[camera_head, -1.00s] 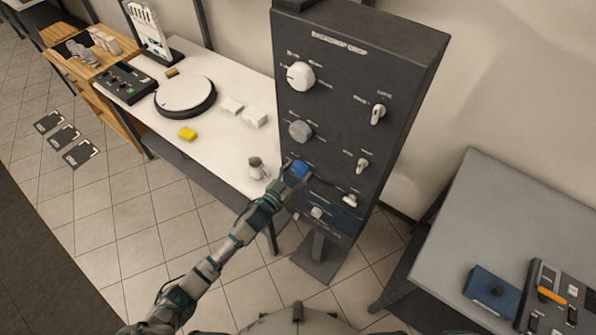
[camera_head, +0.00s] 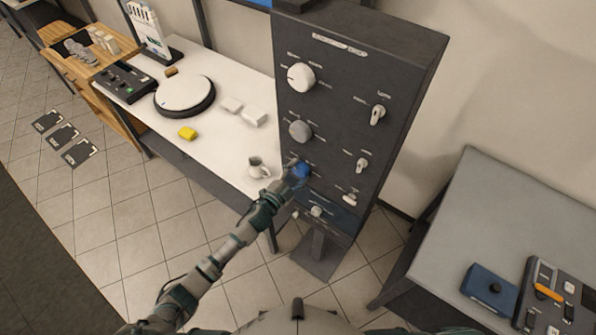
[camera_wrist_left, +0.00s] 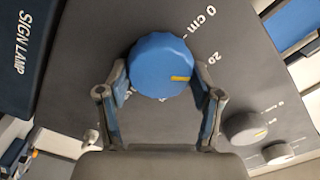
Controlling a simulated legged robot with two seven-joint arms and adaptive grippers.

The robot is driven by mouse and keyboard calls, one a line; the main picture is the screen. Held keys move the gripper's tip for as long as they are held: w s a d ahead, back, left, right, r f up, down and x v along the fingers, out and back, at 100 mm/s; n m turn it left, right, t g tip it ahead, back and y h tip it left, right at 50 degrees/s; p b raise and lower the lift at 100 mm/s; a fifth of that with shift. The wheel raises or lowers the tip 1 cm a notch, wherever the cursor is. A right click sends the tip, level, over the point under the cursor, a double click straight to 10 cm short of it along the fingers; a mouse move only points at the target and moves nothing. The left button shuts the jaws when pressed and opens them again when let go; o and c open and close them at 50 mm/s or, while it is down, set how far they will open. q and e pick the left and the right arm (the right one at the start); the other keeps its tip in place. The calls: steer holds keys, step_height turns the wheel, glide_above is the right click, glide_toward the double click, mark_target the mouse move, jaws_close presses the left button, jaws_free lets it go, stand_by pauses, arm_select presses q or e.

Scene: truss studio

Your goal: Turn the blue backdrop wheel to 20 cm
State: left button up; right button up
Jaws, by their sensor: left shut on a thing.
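The blue wheel (camera_head: 301,171) is the lowest of three large round knobs at the left of the dark panel (camera_head: 330,140). My left gripper (camera_head: 294,173) is shut on it and partly hides it in the head view. In the left wrist view, the fingers (camera_wrist_left: 161,93) hold the blue wheel (camera_wrist_left: 155,58) from both sides. Its yellow mark points right, on the side of the printed "20"; I cannot tell whether it lines up exactly. "0 cm" is printed above "20". My right gripper is out of view.
Above the blue wheel are a grey knob (camera_head: 300,131) and a white knob (camera_head: 300,77). Small switches (camera_head: 377,115) line the panel's right side. A blue strip (camera_head: 255,3) shows beside the panel top. A mug (camera_head: 258,167) stands close to my left gripper on the white table (camera_head: 215,150).

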arm_select(q)
steer(key=shift+f+m, duration=0.2)
steer(key=shift+m, duration=0.4)
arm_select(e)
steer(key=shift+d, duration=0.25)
arm_select(q)
steer(key=shift+s, duration=0.1)
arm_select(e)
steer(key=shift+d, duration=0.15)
arm_select(q)
steer(key=shift+f, duration=0.1)
steer(key=o, duration=1.1)
steer(key=v, duration=1.2)
